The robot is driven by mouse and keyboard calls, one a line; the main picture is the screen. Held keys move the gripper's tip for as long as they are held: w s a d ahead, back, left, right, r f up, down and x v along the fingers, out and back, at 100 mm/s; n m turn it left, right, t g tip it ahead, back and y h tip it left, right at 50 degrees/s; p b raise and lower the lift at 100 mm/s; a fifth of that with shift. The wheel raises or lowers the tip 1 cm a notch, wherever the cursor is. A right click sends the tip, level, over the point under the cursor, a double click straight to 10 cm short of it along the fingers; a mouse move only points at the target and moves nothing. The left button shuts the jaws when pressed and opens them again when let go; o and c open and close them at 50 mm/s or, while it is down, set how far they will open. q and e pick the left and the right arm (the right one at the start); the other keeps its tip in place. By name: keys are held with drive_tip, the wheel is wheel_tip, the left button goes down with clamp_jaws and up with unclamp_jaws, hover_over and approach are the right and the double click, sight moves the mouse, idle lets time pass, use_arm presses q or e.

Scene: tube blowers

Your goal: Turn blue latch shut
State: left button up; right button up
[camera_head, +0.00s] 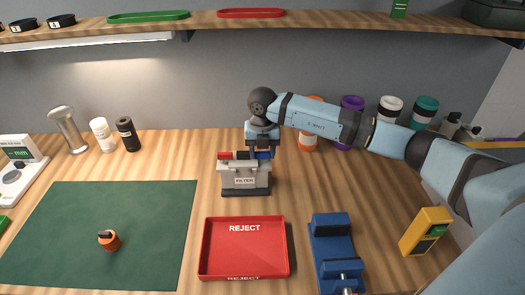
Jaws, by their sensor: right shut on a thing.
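A grey and white filter box (245,184) labelled "FILTER" stands upright on the wooden bench near the middle of the head view. A red latch (226,155) is on its top left. The blue latch (263,155) is on its top right, partly hidden by my right gripper (262,149). That gripper comes down from above and is shut on the blue latch. The latch's exact angle is hard to make out. My left gripper is not in view.
A red "REJECT" tray (205,247) lies in front of the filter box. A blue vise (331,249) and a yellow meter (425,231) are to the right. A green mat (60,235) carries a small orange knob-like part (110,241). Coloured jars stand behind my right arm.

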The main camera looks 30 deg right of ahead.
drive_tip(key=shift+r, duration=0.1)
drive_tip(key=o, duration=0.7)
drive_tip(key=shift+o, duration=1.1)
drive_tip(key=shift+s+d, duration=0.1)
